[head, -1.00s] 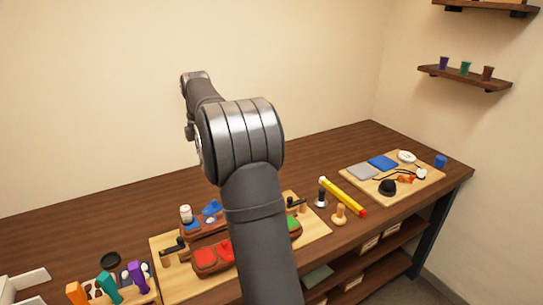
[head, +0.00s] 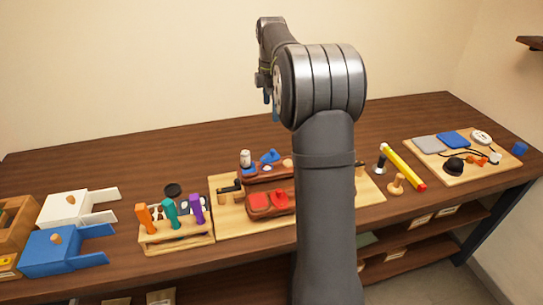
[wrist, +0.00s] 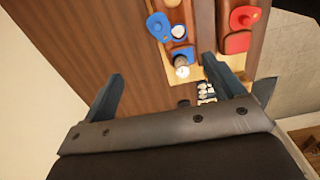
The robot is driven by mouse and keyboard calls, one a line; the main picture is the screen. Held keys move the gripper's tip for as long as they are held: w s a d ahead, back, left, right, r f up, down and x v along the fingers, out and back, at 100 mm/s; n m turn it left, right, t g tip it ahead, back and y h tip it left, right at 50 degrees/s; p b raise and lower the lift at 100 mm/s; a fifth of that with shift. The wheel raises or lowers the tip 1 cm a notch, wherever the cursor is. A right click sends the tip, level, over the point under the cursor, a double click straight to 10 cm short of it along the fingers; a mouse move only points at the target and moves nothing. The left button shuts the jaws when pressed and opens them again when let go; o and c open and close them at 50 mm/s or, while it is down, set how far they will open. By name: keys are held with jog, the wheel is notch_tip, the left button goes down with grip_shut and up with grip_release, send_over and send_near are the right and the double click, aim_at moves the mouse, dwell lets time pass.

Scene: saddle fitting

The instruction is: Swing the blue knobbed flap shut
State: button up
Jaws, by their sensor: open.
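The blue flap (head: 269,156) stands out at the back edge of a brown leather block on the wooden board. In the wrist view the blue flap (wrist: 158,27) is a rounded plate with a raised blue knob, swung out beside a round pale-centred spot (wrist: 178,31) on the block. My gripper (wrist: 163,70) is open and empty, its two dark blue-grey fingers spread and apart from the flap. In the head view only part of my gripper (head: 271,97) shows, above the back of the table; my arm hides the rest.
Red flaps (head: 268,203) lie on the front block. A tool rack (head: 176,236) with coloured handles and a blue box (head: 57,252) are at left. The table behind the board is clear.

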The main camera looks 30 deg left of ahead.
jog(key=d+m+y, duration=0.1)
jog(key=d+m, duration=0.1)
jog(key=w+d+m+y, duration=0.1)
jog(key=d, duration=0.1)
jog(key=w+d+m+g+y, duration=0.1)
jog(key=d+m+y, duration=0.1)
jog(key=d, duration=0.1)
jog(key=shift+w+f+m, duration=0.15)
jog(key=shift+f+m, duration=0.15)
jog(key=shift+f, duration=0.1)
jog(key=c, duration=1)
jog(key=shift+o, duration=0.2)
send_near(273, 150)
jog(key=x, duration=0.9)
jog(key=shift+d+f, duration=0.1)
grip_shut()
